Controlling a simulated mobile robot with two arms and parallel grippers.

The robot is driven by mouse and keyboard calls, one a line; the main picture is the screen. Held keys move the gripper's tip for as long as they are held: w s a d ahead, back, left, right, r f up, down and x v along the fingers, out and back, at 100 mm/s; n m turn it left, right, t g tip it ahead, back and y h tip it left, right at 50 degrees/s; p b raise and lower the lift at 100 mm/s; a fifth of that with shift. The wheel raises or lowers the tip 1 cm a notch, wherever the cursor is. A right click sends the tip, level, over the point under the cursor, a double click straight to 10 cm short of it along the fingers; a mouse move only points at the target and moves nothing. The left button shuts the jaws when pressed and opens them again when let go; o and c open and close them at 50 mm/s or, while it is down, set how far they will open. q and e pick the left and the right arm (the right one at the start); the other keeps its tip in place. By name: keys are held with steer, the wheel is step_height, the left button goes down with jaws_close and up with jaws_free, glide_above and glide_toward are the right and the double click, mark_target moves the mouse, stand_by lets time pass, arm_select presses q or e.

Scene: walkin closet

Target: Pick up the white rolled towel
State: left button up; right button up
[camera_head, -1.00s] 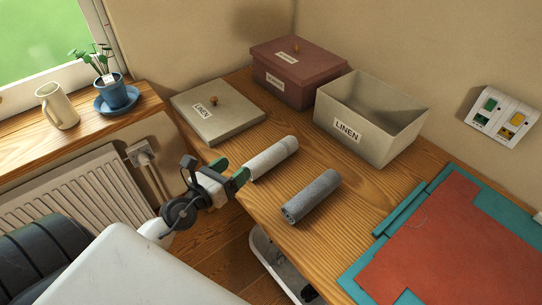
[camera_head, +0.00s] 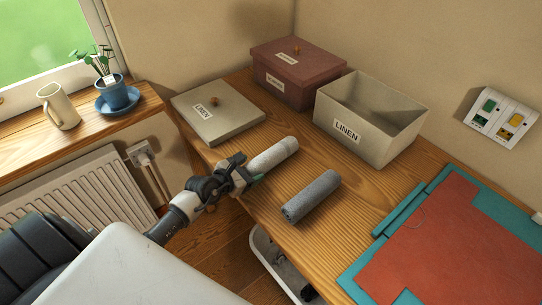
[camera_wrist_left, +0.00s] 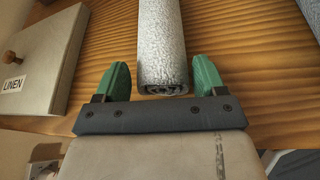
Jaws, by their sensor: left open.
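The white rolled towel (camera_head: 274,154) lies on the wooden table near its left edge. In the left wrist view the towel (camera_wrist_left: 161,45) runs away from me, its rolled end lying between the two green fingers. My left gripper (camera_head: 250,174) is at the near end of the towel, and it also shows in the left wrist view (camera_wrist_left: 161,82). It is open, with a finger on each side of the towel's end and a gap on both sides. My right gripper is not in view.
A grey rolled towel (camera_head: 311,196) lies to the right. An open LINEN box (camera_head: 398,148), its lid (camera_head: 238,122) and a closed reddish box (camera_head: 318,88) stand behind. A teal and red mat (camera_head: 440,240) covers the right side.

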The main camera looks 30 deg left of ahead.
arm_select(q)
steer(key=shift+x, duration=0.9)
steer(key=shift+s, duration=0.1)
steer(key=c, duration=0.6)
steer(key=shift+r, duration=0.1)
